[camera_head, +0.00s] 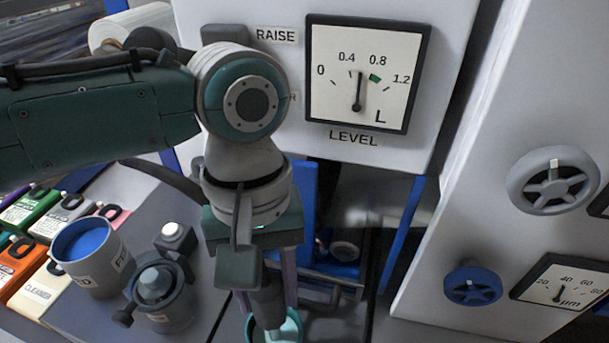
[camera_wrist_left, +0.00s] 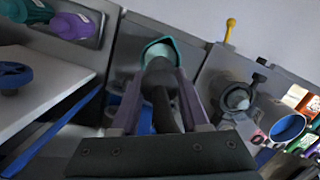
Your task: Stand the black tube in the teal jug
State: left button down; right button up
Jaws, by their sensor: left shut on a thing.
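My left gripper (camera_head: 270,292) points down and is shut on the black tube (camera_head: 266,305). The tube's lower end lines up with the mouth of the teal jug (camera_head: 292,326), which is cut off by the bottom edge of the head view. In the left wrist view the dark tube (camera_wrist_left: 159,88) runs between the fingers of the gripper (camera_wrist_left: 160,100) towards the jug's teal rim (camera_wrist_left: 170,42). The tube overlaps the jug's opening there; I cannot tell how deep its end is. My right gripper is not in view.
Several coloured containers (camera_head: 30,215) are at far left. A panel with a level dial (camera_head: 358,100) rises behind; handwheels (camera_head: 553,180) are on the right.

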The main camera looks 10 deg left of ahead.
pick_arm(q)
jog(key=shift+f+b, duration=1.8)
jog(key=shift+f, duration=1.25)
jog(key=shift+c, duration=1.6)
grip_release()
